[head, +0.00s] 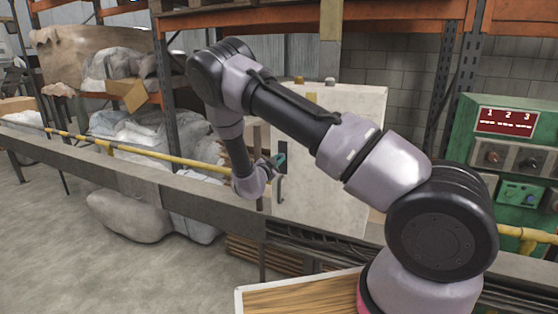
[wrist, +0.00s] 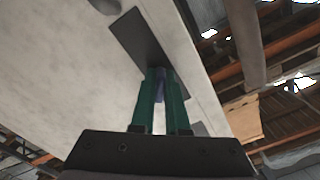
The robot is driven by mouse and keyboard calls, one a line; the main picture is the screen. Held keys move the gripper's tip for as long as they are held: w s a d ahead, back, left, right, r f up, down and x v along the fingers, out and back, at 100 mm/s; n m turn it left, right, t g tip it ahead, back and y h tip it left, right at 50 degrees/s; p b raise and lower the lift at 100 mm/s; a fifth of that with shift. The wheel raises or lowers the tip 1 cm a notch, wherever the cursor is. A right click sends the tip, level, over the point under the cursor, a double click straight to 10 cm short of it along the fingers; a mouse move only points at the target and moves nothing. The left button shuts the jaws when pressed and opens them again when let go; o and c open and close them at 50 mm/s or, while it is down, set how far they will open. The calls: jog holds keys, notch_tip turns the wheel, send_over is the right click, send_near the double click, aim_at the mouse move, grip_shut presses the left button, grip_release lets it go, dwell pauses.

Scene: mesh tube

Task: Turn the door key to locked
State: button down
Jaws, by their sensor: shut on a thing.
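The pale door (head: 335,205) stands upright beyond my arm, with a dark lock plate (head: 283,150) near its left edge. In the wrist view the dark plate (wrist: 137,36) lies slanted on the pale door face (wrist: 75,75). My gripper (head: 279,162) is at the plate. Its two green fingers, also in the wrist view (wrist: 160,72), are shut on the key (wrist: 159,92), of which only a thin bluish strip shows between them. Most of the key is hidden by the fingers, so its turn angle cannot be told.
A dark door handle (head: 280,189) is just below the plate. A yellow rail (head: 150,150) runs along the left. A green control box (head: 515,155) stands at the right. A wooden board (head: 300,295) is at the bottom. Racks with wrapped bundles stand behind.

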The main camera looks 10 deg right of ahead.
jog(key=n, duration=0.3)
jog(key=shift+n, duration=2.2)
jog(key=c, duration=0.9)
grip_release()
jog(key=v, duration=1.1)
jog(key=shift+d, duration=0.1)
